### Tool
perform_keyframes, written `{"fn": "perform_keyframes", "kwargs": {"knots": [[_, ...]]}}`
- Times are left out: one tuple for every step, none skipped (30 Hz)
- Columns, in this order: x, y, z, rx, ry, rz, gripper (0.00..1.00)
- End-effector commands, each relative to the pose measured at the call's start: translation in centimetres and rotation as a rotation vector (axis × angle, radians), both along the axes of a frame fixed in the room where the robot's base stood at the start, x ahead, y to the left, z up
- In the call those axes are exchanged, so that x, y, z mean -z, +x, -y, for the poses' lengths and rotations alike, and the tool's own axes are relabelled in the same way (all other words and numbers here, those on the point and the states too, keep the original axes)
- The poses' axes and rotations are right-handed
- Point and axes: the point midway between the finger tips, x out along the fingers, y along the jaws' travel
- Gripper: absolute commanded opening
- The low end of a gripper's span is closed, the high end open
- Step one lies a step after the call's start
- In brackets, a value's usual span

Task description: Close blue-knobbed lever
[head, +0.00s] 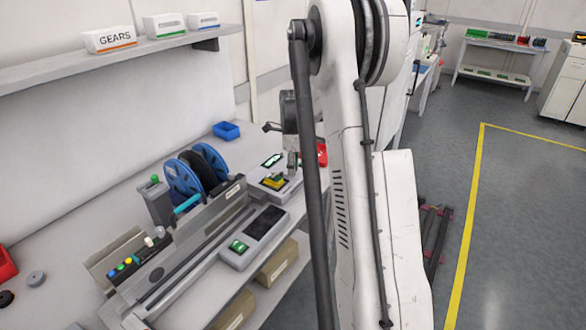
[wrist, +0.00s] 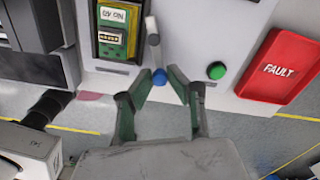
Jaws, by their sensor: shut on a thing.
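The blue-knobbed lever shows in the wrist view as a pale stem (wrist: 153,40) with a round blue knob (wrist: 158,77) at its near end. It lies beside a slot holding a green board (wrist: 113,40). My gripper (wrist: 160,85) has its two green-tipped fingers on either side of the knob and is shut on it. In the head view my gripper (head: 292,165) is low over the far fixture on the bench, and the lever cannot be made out there.
A red FAULT box (wrist: 278,67) and a green button (wrist: 217,70) are right of the lever. Open floor lies to the right.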

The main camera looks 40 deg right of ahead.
Motion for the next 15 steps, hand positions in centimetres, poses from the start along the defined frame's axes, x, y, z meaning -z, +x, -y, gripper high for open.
{"fn": "perform_keyframes", "kwargs": {"knots": [[0.04,0.03,0.05,-0.011,0.000,0.000,0.00],[0.06,0.05,0.09,-0.021,0.000,0.000,0.00],[0.07,0.09,0.14,-0.034,0.000,0.000,0.00],[0.09,0.13,0.18,-0.048,0.000,0.000,0.00],[0.10,0.17,0.24,-0.062,0.000,0.000,0.00],[0.11,0.24,0.31,-0.085,0.000,0.000,0.00],[0.12,0.30,0.38,-0.103,0.000,0.000,0.00],[0.13,0.35,0.44,-0.124,0.000,0.000,0.00],[0.14,0.44,0.53,-0.153,0.000,0.000,0.00],[0.16,0.51,0.61,-0.177,0.000,0.000,0.00],[0.18,0.58,0.68,-0.202,0.000,0.000,0.00],[0.19,0.69,0.77,-0.237,0.000,0.000,0.00],[0.19,0.79,0.85,-0.264,0.000,0.000,0.00],[0.18,0.89,0.92,-0.292,0.000,0.000,0.00],[0.18,1.02,1.01,-0.330,0.000,0.000,0.00]]}}
